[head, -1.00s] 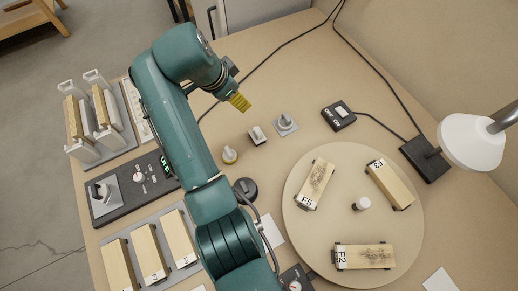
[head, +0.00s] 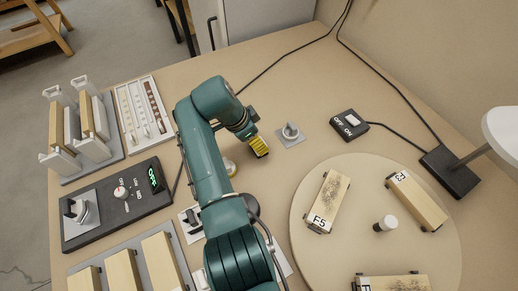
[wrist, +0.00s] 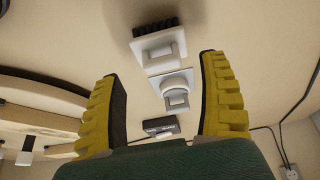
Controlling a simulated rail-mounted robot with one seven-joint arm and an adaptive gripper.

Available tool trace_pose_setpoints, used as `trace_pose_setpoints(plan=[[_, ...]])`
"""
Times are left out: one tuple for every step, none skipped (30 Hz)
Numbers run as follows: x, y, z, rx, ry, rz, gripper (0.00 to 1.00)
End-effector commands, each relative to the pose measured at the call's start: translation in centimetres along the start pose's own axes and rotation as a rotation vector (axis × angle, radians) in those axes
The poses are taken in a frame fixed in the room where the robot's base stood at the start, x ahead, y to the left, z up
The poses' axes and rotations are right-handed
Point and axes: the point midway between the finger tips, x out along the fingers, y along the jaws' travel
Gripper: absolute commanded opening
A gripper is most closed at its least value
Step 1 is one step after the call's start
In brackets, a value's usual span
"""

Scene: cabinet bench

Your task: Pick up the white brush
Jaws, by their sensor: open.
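The white brush (wrist: 158,46), a white block with dark bristles along one edge, lies on the bench at the upper middle of the wrist view. My gripper (wrist: 161,72) is open, its two yellow ribbed fingers apart with nothing between them. The brush appears ahead of the fingertips, not touching them. In the head view my gripper (head: 259,147) is over the bench, left of the grey knob plate, and I cannot make out the brush there; my gripper seems to cover it.
A grey knob plate (head: 290,135) stands close by, also in the wrist view (wrist: 175,88). An on/off switch box (head: 349,125) is behind it to the right. A round turntable (head: 345,168) with wooden blocks is at right. A control panel (head: 119,204) is at left.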

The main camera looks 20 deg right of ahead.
Motion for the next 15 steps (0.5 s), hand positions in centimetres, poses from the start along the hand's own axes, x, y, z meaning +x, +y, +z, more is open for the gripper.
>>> trace_pose_setpoints(plan=[[1.8, -0.2, 0.2, 0.001, -0.001, 0.004, 0.76], [2.3, -0.3, 0.1, 0.001, 0.0, 0.003, 0.76], [2.8, -0.2, 0.1, 0.001, 0.0, 0.003, 0.76], [3.1, -0.2, 0.1, 0.001, 0.0, 0.003, 0.76], [3.4, -0.2, 0.0, 0.001, 0.0, 0.003, 0.76], [3.6, -0.2, 0.0, 0.0, 0.0, 0.001, 0.76], [3.6, -0.3, 0.0, 0.0, 0.0, 0.001, 0.76], [3.6, -0.3, 0.0, 0.0, 0.0, 0.001, 0.76], [3.5, -0.3, -0.1, 0.0, 0.0, 0.0, 0.76], [3.5, -0.3, -0.1, 0.0, 0.0, 0.0, 0.76], [3.5, -0.3, -0.1, 0.0, 0.0, 0.0, 0.76], [3.5, -0.2, -0.1, 0.0, 0.0, 0.001, 0.76], [3.5, -0.2, -0.1, 0.0, 0.0, 0.001, 0.76], [3.5, -0.2, -0.1, 0.0, 0.0, 0.001, 0.7], [3.5, -0.2, -0.1, 0.0, 0.0, 0.001, 0.63]])
